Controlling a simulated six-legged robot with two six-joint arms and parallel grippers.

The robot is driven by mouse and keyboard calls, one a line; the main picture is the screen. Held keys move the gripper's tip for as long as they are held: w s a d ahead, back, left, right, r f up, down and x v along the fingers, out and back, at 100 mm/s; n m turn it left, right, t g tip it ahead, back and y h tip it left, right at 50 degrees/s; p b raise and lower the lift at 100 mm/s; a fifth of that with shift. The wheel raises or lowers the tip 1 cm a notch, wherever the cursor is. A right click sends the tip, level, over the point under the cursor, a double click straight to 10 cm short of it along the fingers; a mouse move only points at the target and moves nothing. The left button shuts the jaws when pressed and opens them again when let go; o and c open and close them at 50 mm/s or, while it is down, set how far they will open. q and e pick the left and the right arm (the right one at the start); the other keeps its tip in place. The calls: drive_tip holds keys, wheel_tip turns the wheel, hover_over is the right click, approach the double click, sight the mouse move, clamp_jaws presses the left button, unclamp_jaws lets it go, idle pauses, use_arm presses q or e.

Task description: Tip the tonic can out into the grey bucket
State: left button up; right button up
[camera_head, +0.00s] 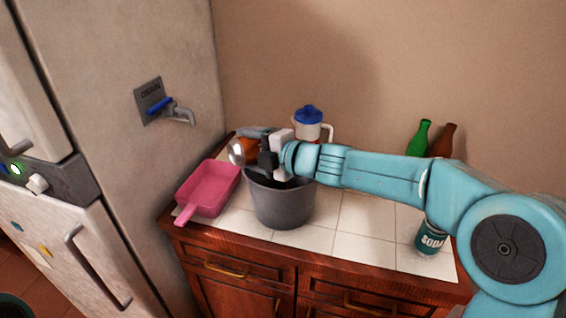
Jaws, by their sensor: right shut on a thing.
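The grey bucket (283,208) stands on the white tiled counter top, left of its middle. My right gripper (262,146), on the teal arm from the right, is above the bucket's back left rim. It is shut on a can (237,152), taken to be the tonic can. The can is tilted well over, its round silver end facing left and towards me. Some orange shows behind that end; the gripper hides most of the can and its label cannot be read. No contents are seen flowing. My left gripper is not in view.
A pink dustpan (208,189) lies left of the bucket. A white jug with a blue lid (308,116) stands behind it. A green bottle (421,138), a brown bottle (442,141) and a soda can (430,238) are to the right.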

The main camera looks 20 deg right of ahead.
drive_tip(key=shift+w+f, duration=0.1)
drive_tip(key=shift+f, duration=0.05)
drive_tip(key=shift+d+m+y, duration=0.1)
drive_tip(key=shift+m+y, duration=0.2)
drive_tip(key=shift+m, duration=0.1)
drive_tip(key=shift+d+r+m+t+y+p, duration=0.2)
drive_tip(key=shift+r+m+y+p, duration=0.15)
drive_tip(key=shift+m, duration=0.25)
drive_tip(key=shift+d+r+m+t+y+p, duration=0.2)
drive_tip(key=shift+r+m, duration=0.2)
drive_tip(key=shift+m, duration=0.2)
idle(1.2)
drive_tip(key=shift+w+r, duration=0.1)
drive_tip(key=shift+d+r+m+p, duration=0.25)
drive_tip(key=shift+r+m+p, duration=0.25)
drive_tip(key=shift+r+p, duration=0.2)
drive_tip(key=shift+r, duration=0.1)
drive_tip(key=shift+r, duration=0.1)
